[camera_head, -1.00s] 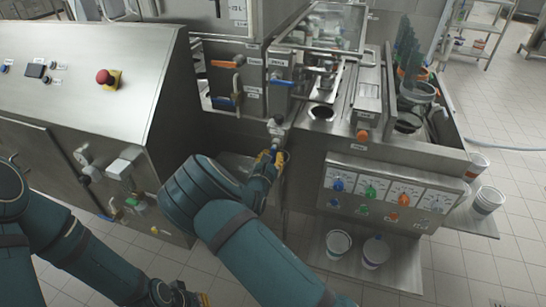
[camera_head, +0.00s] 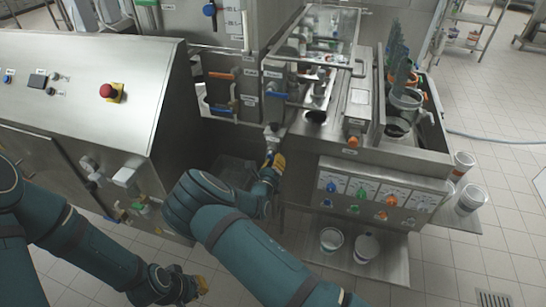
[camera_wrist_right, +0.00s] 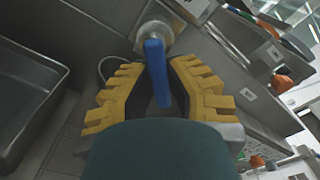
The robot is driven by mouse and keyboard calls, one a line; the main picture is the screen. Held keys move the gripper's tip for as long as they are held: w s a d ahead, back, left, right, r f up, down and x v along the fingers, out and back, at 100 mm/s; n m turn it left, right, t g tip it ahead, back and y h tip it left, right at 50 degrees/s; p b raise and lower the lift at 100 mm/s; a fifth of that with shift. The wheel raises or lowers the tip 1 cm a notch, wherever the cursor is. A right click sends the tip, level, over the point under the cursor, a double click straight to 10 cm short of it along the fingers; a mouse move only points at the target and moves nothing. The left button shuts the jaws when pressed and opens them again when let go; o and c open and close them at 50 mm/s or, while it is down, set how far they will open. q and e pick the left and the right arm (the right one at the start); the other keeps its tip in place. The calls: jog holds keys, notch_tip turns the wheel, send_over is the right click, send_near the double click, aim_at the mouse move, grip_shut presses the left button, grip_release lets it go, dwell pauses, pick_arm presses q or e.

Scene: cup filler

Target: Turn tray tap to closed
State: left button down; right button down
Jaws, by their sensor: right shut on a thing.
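The tray tap (camera_head: 270,131) is a metal valve low on the front of the machine, with a blue handle (camera_wrist_right: 157,72). In the right wrist view its round metal body (camera_wrist_right: 156,36) is at the top, and the handle points down between the yellow fingers.
A metal tray or basin (camera_wrist_right: 28,98) lies left in the wrist view. Other orange (camera_head: 222,76) and blue handles (camera_head: 222,110) sit above the tap. A control panel with coloured knobs (camera_head: 372,191) is to the right. A steel cabinet with a red button (camera_head: 107,91) stands left.

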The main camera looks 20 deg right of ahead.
jog(key=shift+s+d+r+n+p, duration=0.1)
jog(key=shift+r+n+p, duration=0.15)
jog(key=shift+n, duration=0.25)
jog(key=shift+d+r+n+p, duration=0.1)
jog(key=shift+n+p, duration=0.25)
jog(key=shift+n, duration=0.15)
jog(key=n, duration=0.1)
jog(key=n+p, duration=0.1)
jog(key=shift+s+d+r+n, duration=0.1)
jog(key=shift+d+r+n, duration=0.05)
jog(key=shift+r+n, duration=0.15)
jog(key=shift+d+r+n+p, duration=0.1)
jog(key=shift+r+n+p, duration=0.15)
jog(key=shift+n+p, duration=0.6)
jog(key=shift+r+n+p, duration=0.2)
jog(key=shift+n+p, duration=0.15)
jog(key=shift+n, duration=1)
jog(key=c, duration=1)
grip_release()
jog(key=shift+o, duration=0.2)
jog(key=shift+s, duration=0.1)
